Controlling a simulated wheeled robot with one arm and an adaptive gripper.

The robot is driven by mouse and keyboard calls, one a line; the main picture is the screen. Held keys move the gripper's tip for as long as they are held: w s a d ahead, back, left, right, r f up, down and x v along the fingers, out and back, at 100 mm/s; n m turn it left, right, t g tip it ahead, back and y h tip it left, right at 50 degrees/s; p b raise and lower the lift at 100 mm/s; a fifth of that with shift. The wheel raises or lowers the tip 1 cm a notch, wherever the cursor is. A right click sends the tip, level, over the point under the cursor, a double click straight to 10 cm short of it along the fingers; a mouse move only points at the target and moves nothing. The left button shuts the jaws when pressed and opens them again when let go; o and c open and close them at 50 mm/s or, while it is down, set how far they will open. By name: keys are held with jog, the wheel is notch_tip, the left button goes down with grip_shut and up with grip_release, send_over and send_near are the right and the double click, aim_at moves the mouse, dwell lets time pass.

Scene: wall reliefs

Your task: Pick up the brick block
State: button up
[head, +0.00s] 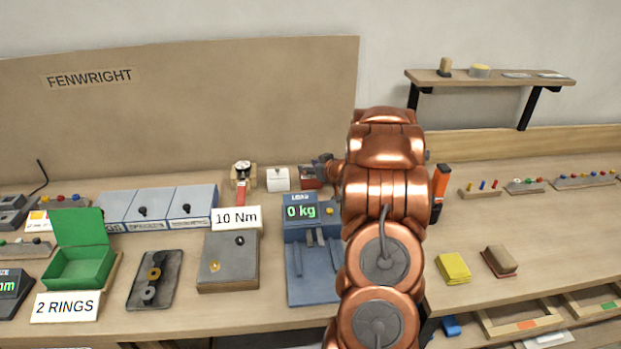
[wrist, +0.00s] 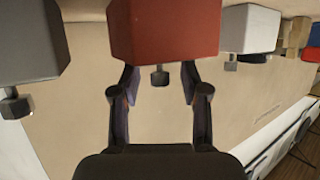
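The brick block (head: 310,173) is a brick-red box at the back of the bench in the head view, partly hidden by my gripper (head: 325,167). In the wrist view the brick block (wrist: 165,30) fills the top middle, with a small dark knob (wrist: 159,76) on its near face. My gripper (wrist: 159,84) is open there, its two fingers apart on either side of the knob. Gaps show between the knob and both fingers. I cannot tell whether the fingertips touch the block.
A white block (head: 278,179) with a knob stands left of the brick block, and it also shows in the wrist view (wrist: 248,28). A grey block (wrist: 32,45) is on the other side. A blue scale (head: 313,255) reading 0 kg is in front. A wall shelf (head: 490,79) hangs at right.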

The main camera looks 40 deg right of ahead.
grip_shut()
dwell(0.6)
